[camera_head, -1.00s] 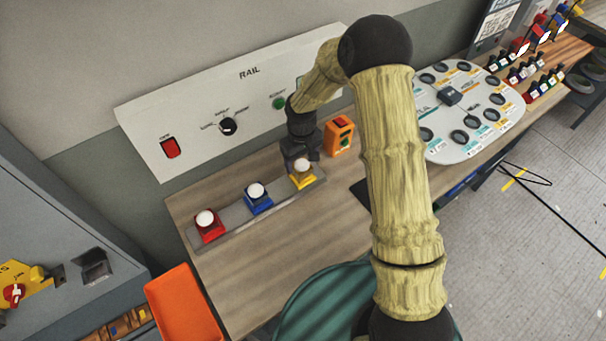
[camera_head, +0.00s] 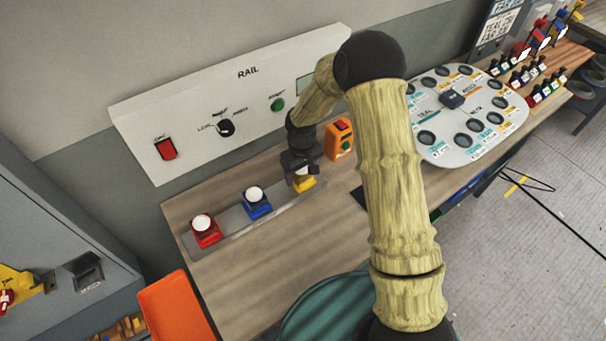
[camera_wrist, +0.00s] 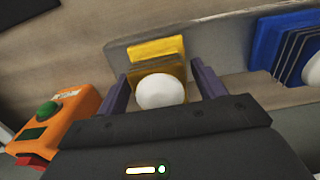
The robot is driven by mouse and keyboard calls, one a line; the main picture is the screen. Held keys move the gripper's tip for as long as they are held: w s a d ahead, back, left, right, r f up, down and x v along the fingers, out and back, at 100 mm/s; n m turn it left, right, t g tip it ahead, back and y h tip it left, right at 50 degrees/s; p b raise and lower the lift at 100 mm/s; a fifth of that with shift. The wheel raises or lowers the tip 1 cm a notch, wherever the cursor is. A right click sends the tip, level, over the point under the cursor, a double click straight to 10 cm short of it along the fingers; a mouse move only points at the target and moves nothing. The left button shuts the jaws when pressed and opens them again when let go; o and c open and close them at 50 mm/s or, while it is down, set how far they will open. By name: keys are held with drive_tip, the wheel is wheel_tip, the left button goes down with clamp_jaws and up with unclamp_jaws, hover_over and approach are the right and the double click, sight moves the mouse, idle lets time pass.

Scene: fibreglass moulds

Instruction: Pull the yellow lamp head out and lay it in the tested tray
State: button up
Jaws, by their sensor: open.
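The yellow lamp head (camera_head: 304,185) sits at the right end of the grey rail (camera_head: 236,222), beside the blue and red ones. In the wrist view its yellow body (camera_wrist: 158,66) and white dome (camera_wrist: 160,91) lie between the two fingers. My gripper (camera_head: 302,172) is open around the lamp head; its fingers (camera_wrist: 163,84) stand on either side with a gap showing at each. I cannot make out a tray marked as tested; an orange tray (camera_head: 176,308) stands at the lower left.
The blue lamp head (camera_head: 257,203) and red lamp head (camera_head: 205,231) stand further left on the rail. An orange device with a green button (camera_head: 339,139) stands close right of my gripper. The RAIL panel (camera_head: 190,112) rises behind. The front of the bench is clear.

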idle(0.6)
drive_tip(key=c, duration=1.3)
drive_tip(key=shift+r+p, duration=2.05)
drive_tip(key=shift+r, duration=1)
